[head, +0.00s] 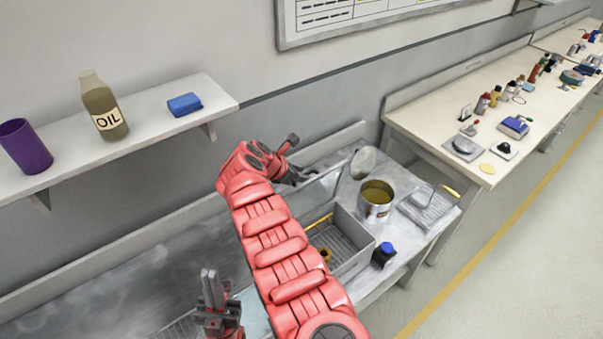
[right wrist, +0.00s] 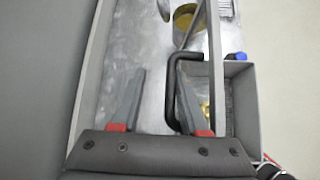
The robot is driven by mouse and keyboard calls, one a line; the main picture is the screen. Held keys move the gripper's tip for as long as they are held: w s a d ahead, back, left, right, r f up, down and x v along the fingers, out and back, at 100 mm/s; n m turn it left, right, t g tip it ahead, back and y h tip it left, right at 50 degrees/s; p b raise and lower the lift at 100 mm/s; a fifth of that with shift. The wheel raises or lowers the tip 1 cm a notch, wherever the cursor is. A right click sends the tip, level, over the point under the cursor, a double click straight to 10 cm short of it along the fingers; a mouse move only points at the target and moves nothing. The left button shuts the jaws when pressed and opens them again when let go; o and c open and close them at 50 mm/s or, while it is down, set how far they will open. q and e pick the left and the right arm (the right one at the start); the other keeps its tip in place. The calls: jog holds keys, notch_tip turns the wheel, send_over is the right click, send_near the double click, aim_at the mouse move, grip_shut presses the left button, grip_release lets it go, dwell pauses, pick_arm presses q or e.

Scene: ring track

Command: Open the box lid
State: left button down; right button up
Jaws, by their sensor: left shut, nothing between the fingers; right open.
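The grey open-topped box (head: 352,262) sits on the metal bench, partly hidden by my right arm. Its inside shows, with a yellow stick and a gold piece in it. In the right wrist view the lid (right wrist: 216,75) stands nearly edge-on, raised beside the box opening (right wrist: 246,100). A black bent handle (right wrist: 172,100) is on the lid's left side. My right gripper (right wrist: 161,75) is open; its right finger appears to be inside the handle's loop, contact unclear. It also shows in the head view (head: 297,160). My left gripper (head: 209,290) is shut and empty, left of the box.
A tin can (head: 376,200) and a grey tray (head: 428,208) stand behind and right of the box. A small blue-capped bottle (head: 383,254) is at its right side. A shelf (head: 150,145) with a cup, oil bottle and blue block overhangs at left. The bench's left part is mostly clear.

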jog(key=shift+a+r, duration=0.1)
jog(key=b+v, duration=0.4)
jog(key=v, duration=1.3)
jog(key=shift+s+a+r, duration=0.1)
